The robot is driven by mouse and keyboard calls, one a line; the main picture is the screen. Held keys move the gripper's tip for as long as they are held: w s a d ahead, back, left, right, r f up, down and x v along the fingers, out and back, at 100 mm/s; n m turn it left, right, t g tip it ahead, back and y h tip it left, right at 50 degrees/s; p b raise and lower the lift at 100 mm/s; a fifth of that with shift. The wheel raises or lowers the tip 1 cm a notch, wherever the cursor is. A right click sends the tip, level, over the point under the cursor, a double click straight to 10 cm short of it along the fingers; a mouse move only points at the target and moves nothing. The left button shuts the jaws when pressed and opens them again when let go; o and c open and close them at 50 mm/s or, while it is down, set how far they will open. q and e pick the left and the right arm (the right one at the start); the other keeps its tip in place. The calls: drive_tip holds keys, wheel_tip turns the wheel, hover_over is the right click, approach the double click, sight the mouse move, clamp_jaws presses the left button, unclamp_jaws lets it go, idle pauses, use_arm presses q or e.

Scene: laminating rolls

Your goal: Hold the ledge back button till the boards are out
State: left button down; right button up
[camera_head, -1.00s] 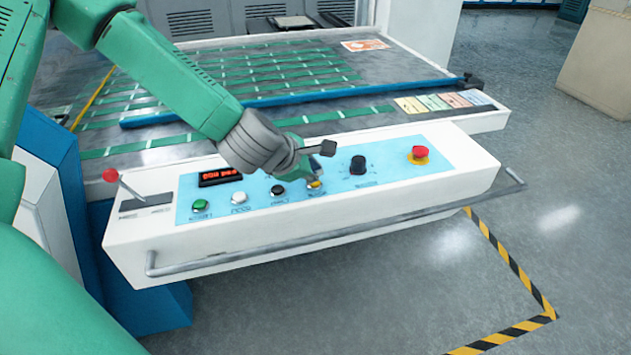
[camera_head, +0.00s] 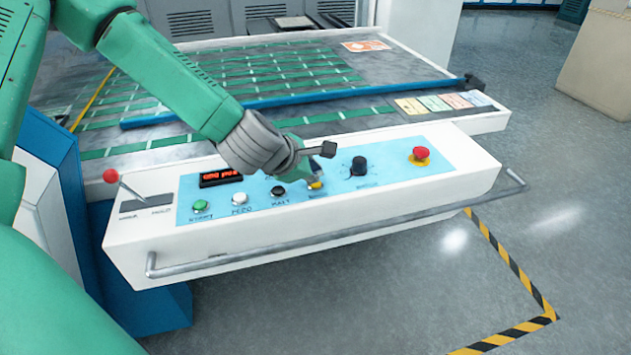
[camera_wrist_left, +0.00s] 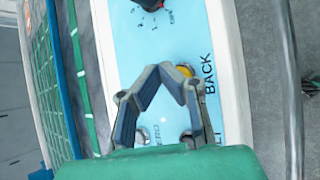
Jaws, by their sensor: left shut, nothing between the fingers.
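The yellow button (camera_head: 317,186), with the label BACK beside it in the left wrist view (camera_wrist_left: 185,71), is on the light blue face of the control panel (camera_head: 400,172). My left gripper (camera_head: 314,181) is shut and empty, with its fingertips at the yellow button, partly covering it. In the left wrist view the fingertips (camera_wrist_left: 168,70) meet at the button's edge. I cannot tell how far the button is pressed in. No boards can be made out. My right gripper is out of view.
Green (camera_head: 201,206), white (camera_head: 239,198) and black (camera_head: 278,191) buttons lie left of the yellow one. A black knob (camera_head: 358,166) and red emergency button (camera_head: 421,153) lie right. A metal rail (camera_head: 340,236) runs along the front. A red-tipped lever (camera_head: 111,176) stands left.

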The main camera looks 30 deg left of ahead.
use_arm(q)
drive_tip(key=shift+f, duration=0.35)
drive_tip(key=shift+f+b, duration=0.4)
drive_tip(key=shift+b, duration=0.15)
idle(0.3)
drive_tip(key=shift+r, duration=0.1)
idle(4.7)
drive_tip(key=shift+r+p, duration=0.8)
wheel_tip(320, 180, up, 5)
drive_tip(key=p, duration=0.4)
drive_tip(key=shift+p, duration=0.3)
